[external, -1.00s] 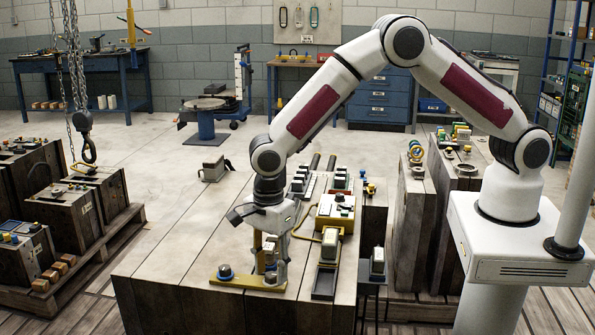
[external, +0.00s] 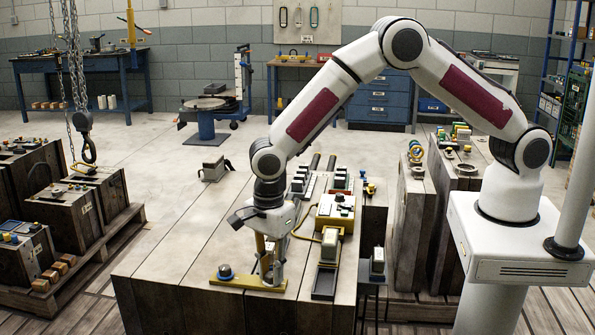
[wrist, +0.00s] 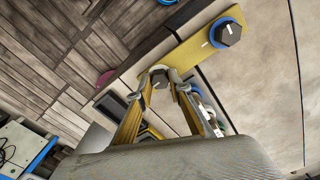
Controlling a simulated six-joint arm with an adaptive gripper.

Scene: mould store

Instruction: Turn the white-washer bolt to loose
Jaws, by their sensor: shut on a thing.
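A yellow plate (external: 243,283) lies on the wooden block's top near its front edge. A dark bolt with a blue washer (external: 225,271) stands at the plate's left end; it also shows in the wrist view (wrist: 228,34), with a white line on its head. My gripper (external: 268,279) points down over the plate, its fingers shut on the white-washer bolt. In the wrist view, that bolt's dark head (wrist: 159,79) sits between my fingertips (wrist: 165,79), with pale washer rim around it. The fingers partly hide it, so its turn position is unclear.
A dark tray with a yellow-and-grey part (external: 328,246) stands just right of my gripper. A white box with a yellow rim (external: 337,209) and a yellow loop handle lie behind. A hook on chains (external: 87,148) hangs far left.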

